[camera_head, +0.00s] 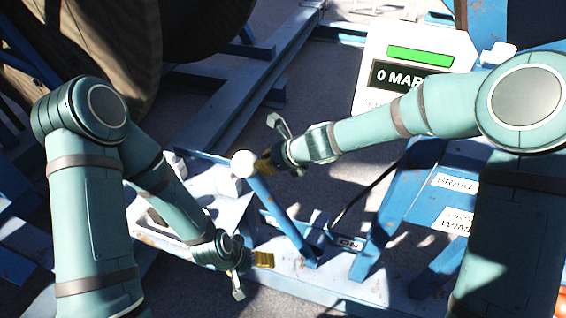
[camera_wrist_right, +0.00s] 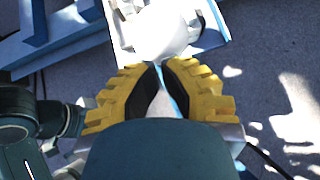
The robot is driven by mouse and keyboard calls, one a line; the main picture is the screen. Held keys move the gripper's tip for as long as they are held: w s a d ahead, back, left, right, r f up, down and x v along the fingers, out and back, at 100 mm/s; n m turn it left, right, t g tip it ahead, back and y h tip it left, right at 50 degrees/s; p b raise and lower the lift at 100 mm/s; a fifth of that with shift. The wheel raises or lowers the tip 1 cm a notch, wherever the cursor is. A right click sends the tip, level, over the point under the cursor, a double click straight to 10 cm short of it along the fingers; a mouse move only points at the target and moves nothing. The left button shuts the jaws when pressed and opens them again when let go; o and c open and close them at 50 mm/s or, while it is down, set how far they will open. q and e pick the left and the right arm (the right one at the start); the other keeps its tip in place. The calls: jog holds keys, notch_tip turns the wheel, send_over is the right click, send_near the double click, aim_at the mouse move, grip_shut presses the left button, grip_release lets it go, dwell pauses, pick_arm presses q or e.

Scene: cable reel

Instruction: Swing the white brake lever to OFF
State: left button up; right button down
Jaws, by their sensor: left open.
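The brake lever is a blue bar (camera_head: 279,210) with a white knob (camera_head: 243,164), leaning up and left from the blue frame in the head view. An ON label (camera_head: 350,244) is at the right of its foot. My right gripper (camera_head: 264,163) is just right of the knob. In the right wrist view its yellow fingers (camera_wrist_right: 161,80) are nearly together, a thin gap between their dark pads. The white knob (camera_wrist_right: 165,28) lies just past the fingertips; contact is unclear. My left gripper (camera_head: 264,259) is open and empty, lower down, left of the lever's foot.
A blue post beside the BRAKE label (camera_head: 455,183) stands right of the lever. A white panel with a green bar (camera_head: 420,56) is behind. A large wooden reel (camera_head: 110,50) fills the upper left. Grey floor (camera_head: 225,85) shows between the beams.

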aim_at(248, 163)
jog(key=a, duration=0.1)
jog(key=a+f, duration=0.1)
jog(key=w+a, duration=0.1)
jog(key=shift+a+f, duration=0.15)
jog(key=shift+a, duration=0.1)
jog(key=shift+a+f, duration=0.1)
jog(key=shift+a, duration=0.2)
pick_arm(q)
jog(key=shift+d+f, duration=0.2)
pick_arm(e)
jog(key=shift+s, duration=0.1)
